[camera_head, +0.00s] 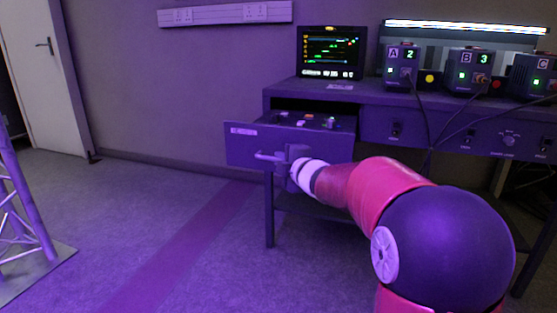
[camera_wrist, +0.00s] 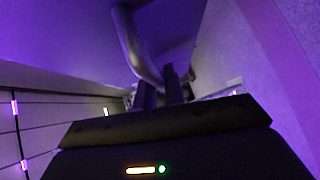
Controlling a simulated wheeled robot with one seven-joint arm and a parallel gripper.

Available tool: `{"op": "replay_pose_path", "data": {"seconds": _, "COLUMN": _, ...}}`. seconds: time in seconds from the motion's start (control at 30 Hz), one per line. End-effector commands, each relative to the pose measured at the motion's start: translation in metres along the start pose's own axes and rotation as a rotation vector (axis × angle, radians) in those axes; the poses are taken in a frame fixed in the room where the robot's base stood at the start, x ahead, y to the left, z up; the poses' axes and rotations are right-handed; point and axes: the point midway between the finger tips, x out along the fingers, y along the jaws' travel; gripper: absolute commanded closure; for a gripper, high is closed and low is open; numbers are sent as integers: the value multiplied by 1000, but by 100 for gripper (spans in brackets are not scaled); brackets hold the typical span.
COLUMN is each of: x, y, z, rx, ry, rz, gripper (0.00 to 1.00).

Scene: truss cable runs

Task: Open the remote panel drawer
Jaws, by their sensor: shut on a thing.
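The remote panel drawer (camera_head: 243,143) stands pulled out from the left end of the desk. A small panel (camera_head: 305,120) with coloured controls shows inside it. Its bar handle (camera_head: 266,156) is on the drawer front. My gripper (camera_head: 284,158) is at the right part of this handle, shut on it. In the wrist view the curved metal handle (camera_wrist: 133,45) runs down to the dark fingers of my gripper (camera_wrist: 168,82).
The desk (camera_head: 372,97) carries a monitor (camera_head: 331,52) and lettered boxes A (camera_head: 402,58), B and C with cables hanging in front. A truss (camera_head: 22,195) stands at the far left. The floor (camera_head: 130,215) left of the drawer is clear.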

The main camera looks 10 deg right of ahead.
Motion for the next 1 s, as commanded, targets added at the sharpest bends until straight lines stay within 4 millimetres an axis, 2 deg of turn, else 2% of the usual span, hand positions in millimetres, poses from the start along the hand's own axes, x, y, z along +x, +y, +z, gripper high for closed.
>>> {"op": "replay_pose_path", "data": {"seconds": 0.1, "x": 0, "y": -2, "z": 0, "rx": 0, "ry": 1, "rz": -3, "gripper": 100}}
{"op": "replay_pose_path", "data": {"seconds": 0.13, "x": 0, "y": -2, "z": 0, "rx": 0, "ry": 1, "rz": -3, "gripper": 88}}
{"op": "replay_pose_path", "data": {"seconds": 0.3, "x": 0, "y": -1, "z": 0, "rx": 0, "ry": 1, "rz": -2, "gripper": 68}}
{"op": "replay_pose_path", "data": {"seconds": 0.63, "x": -5, "y": 0, "z": 0, "rx": -1, "ry": 0, "rz": 0, "gripper": 68}}
{"op": "replay_pose_path", "data": {"seconds": 1.0, "x": -63, "y": 1, "z": 0, "rx": -2, "ry": -1, "rz": 0, "gripper": 68}}
